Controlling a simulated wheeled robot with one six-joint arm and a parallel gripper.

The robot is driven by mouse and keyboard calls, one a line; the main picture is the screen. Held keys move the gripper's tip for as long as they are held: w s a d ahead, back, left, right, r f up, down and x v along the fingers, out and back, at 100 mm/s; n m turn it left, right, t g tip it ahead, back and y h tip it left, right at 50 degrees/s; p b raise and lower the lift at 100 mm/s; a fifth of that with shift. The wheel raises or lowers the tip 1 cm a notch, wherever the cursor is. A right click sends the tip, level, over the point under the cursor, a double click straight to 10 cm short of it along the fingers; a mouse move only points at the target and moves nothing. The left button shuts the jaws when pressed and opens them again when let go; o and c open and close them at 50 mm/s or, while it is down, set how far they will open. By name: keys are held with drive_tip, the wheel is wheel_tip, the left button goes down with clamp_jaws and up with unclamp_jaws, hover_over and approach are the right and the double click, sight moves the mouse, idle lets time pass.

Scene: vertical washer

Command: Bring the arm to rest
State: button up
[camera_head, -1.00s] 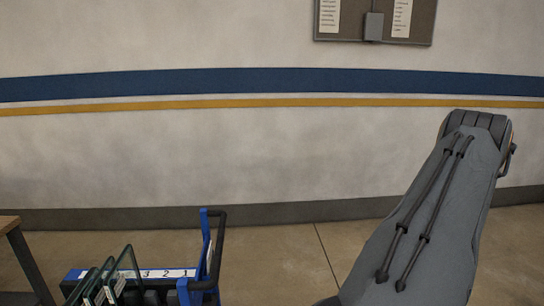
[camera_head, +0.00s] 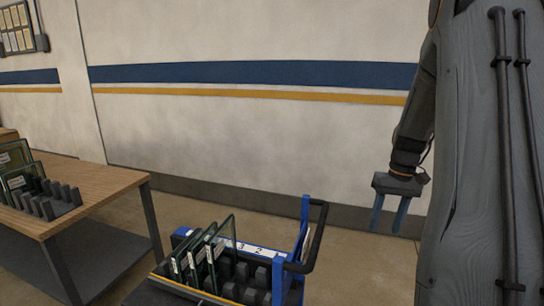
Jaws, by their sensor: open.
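My arm (camera_head: 480,170) fills the right side of the head view, with its forearm hanging down. My gripper (camera_head: 389,220) points downward at the end of the arm, in front of the lower wall. Its two blue-grey fingers are spread apart with nothing between them. It is to the right of the blue rack cart and apart from it.
A blue cart (camera_head: 305,240) with a black handle and numbered slots stands at the bottom centre, holding several glass panes (camera_head: 205,250). A wooden table (camera_head: 105,185) at left bears a dark rack (camera_head: 55,200) with panes. Floor between table and wall is clear.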

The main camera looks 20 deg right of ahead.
drive_tip(key=n+h+b, duration=0.1)
drive_tip(key=n+b, duration=0.1)
approach(314, 259)
drive_tip(key=s+d+f, duration=0.1)
drive_tip(key=d+f, duration=0.3)
drive_tip(key=d, duration=0.1)
drive_tip(key=shift+n+t+h, duration=0.3)
drive_tip(key=shift+t, duration=0.1)
drive_tip(key=s+a, duration=0.1)
drive_tip(key=a, duration=0.1)
drive_tip(key=s+a+f, duration=0.1)
drive_tip(key=a, duration=0.2)
drive_tip(key=s+a+b, duration=0.1)
drive_tip(key=a, duration=0.2)
drive_tip(key=shift+s+f, duration=0.2)
drive_tip(key=shift+f, duration=0.1)
drive_tip(key=shift+n+t, duration=0.4)
drive_tip(key=shift+n, duration=0.1)
drive_tip(key=s+a, duration=0.2)
drive_tip(key=s+a+f, duration=0.1)
drive_tip(key=a, duration=0.2)
drive_tip(key=s+a+f+b, duration=0.1)
drive_tip(key=s+a, duration=0.1)
drive_tip(key=shift+s+a, duration=0.2)
drive_tip(key=shift+s, duration=0.1)
drive_tip(key=shift+c, duration=1)
drive_tip(key=shift+s+a, duration=0.15)
drive_tip(key=shift+c, duration=1)
